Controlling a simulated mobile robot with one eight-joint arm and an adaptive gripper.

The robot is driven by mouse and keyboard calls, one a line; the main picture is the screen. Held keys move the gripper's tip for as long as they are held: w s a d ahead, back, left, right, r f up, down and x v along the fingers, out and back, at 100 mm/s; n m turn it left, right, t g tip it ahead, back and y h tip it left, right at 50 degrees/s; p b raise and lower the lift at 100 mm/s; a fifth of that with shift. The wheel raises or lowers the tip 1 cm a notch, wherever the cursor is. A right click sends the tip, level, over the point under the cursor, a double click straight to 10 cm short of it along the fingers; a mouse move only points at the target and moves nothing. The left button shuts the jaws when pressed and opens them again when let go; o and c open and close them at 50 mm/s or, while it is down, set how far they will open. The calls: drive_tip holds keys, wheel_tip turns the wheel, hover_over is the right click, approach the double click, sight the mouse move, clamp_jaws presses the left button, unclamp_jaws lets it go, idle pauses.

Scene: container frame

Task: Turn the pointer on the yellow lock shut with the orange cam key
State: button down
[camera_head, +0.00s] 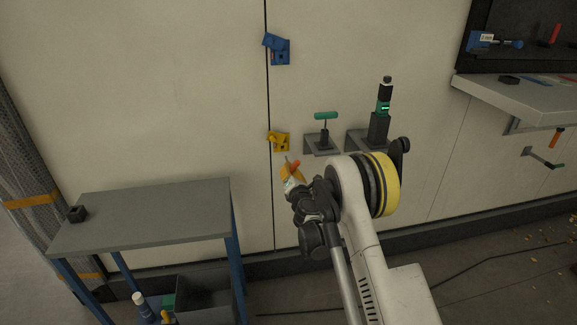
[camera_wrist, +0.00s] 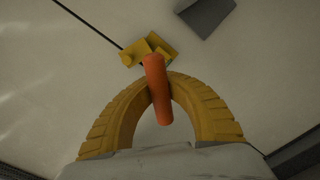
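The yellow lock (camera_head: 279,141) is mounted on the pale wall, across the dark vertical seam. In the wrist view, the yellow lock (camera_wrist: 150,47) is just beyond the gripper tips. My gripper (camera_head: 291,173) is in front of the wall, a little below the lock in the picture. Its two yellow fingers (camera_wrist: 160,88) are shut on the orange cam key (camera_wrist: 156,85). The key's orange handle overlaps the lock's lower edge in the wrist view; its far end is hidden, so contact cannot be told. The lock's pointer is too small to make out.
A blue lock (camera_head: 277,48) is higher on the same seam. Right of the yellow lock, a grey bracket (camera_head: 322,149) holds a green-handled tool (camera_head: 325,117), and another holds a dark green-banded tool (camera_head: 381,115). A grey table (camera_head: 150,215) stands at lower left.

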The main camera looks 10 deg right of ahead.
drive_tip(key=shift+s, duration=2.9)
